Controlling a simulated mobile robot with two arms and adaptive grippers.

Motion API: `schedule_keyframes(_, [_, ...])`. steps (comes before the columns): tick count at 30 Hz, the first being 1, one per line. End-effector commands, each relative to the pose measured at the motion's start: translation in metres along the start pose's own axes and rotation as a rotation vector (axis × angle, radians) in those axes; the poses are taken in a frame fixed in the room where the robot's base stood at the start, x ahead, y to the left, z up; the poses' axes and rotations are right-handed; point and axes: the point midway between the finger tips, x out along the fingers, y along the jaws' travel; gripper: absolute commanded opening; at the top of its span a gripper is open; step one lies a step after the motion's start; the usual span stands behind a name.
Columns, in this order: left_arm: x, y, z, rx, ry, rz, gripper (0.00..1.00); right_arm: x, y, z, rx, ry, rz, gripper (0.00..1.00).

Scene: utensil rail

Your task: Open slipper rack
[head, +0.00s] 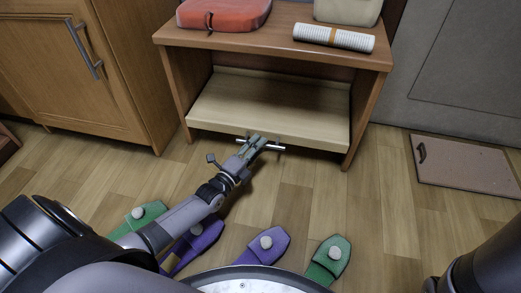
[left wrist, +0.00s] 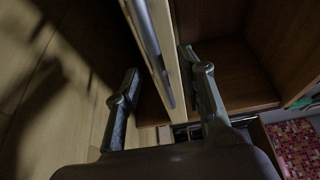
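The slipper rack (head: 362,95) is a wooden cabinet with a pale sliding shelf (head: 270,105) low in it. A metal bar handle (head: 274,147) is on the shelf's front edge; it also shows in the left wrist view (left wrist: 152,45). My left gripper (head: 257,142) is at this handle. In the left wrist view its fingers (left wrist: 158,65) are apart, with the bar and the shelf's front edge in the gap between them. I cannot tell whether they touch the bar. My right gripper is out of view.
Green and purple slippers (head: 265,248) (head: 328,262) lie on the floor before me. A red bag (head: 225,14) and a rolled striped towel (head: 334,38) are on the rack top. A wooden cabinet (head: 80,75) stands left, a brown mat (head: 468,165) lies right.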

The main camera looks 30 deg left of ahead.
Motion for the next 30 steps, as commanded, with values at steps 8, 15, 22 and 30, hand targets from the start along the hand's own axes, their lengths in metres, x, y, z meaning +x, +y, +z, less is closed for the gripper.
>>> schedule_keyframes(8, [0.021,0.001,0.0,0.0,0.0,0.001,0.37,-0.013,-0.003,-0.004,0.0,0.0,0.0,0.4])
schedule_keyframes(15, [0.021,0.0,0.0,0.0,0.0,0.001,0.37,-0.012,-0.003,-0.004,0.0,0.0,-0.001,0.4])
schedule_keyframes(22, [0.021,0.0,0.0,0.0,0.0,0.001,0.22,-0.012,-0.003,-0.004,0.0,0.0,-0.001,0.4])
schedule_keyframes(30, [0.021,0.0,0.0,0.0,0.0,0.002,0.04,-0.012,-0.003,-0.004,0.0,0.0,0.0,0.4])
